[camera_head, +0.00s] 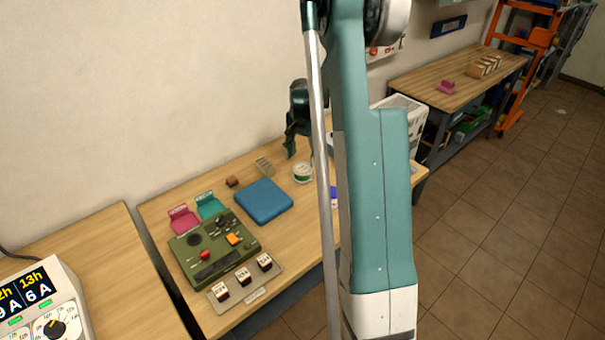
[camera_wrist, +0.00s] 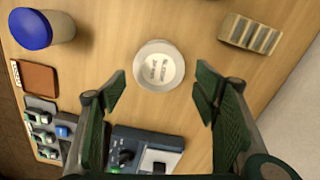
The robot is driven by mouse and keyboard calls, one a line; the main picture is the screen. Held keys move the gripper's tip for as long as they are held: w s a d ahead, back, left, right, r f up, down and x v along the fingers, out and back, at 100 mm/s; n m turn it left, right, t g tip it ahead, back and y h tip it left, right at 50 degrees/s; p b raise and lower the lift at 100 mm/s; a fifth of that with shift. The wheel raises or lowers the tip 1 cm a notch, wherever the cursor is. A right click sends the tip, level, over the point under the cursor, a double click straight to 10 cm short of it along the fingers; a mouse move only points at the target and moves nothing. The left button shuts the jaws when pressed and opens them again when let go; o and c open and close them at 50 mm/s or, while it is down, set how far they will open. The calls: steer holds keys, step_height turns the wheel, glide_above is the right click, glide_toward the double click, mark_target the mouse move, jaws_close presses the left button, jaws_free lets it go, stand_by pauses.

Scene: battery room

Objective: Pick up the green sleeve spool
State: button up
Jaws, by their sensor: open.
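The green sleeve spool (camera_head: 303,172) stands on the wooden table in the head view, a short white cylinder with a green band. A round white top with printed text, apparently the same spool (camera_wrist: 158,66), shows in the wrist view; its green band is not clear there. My gripper (camera_wrist: 160,95) is open and empty, its two dark green fingers apart on either side below the spool in the picture. In the head view my gripper (camera_head: 297,130) hangs above the table near the wall, behind the spool and apart from it.
A slotted block (camera_wrist: 250,35) lies to the spool's right in the wrist view, and a blue-lidded jar (camera_wrist: 45,28) to its left. A brown block (camera_wrist: 38,77) and a grey device (camera_wrist: 145,150) are nearby. A blue pad (camera_head: 263,202) lies beside the spool. My arm hides part of the table.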

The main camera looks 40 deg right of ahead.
mark_target(303, 168)
steer(key=shift+f, duration=1.1)
steer(key=shift+d+f+b, duration=0.15)
steer(key=shift+f+b, duration=0.35)
steer(key=shift+f, duration=2.1)
steer(key=shift+s, duration=0.1)
steer(key=shift+c, duration=0.3)
steer(key=c, duration=0.6)
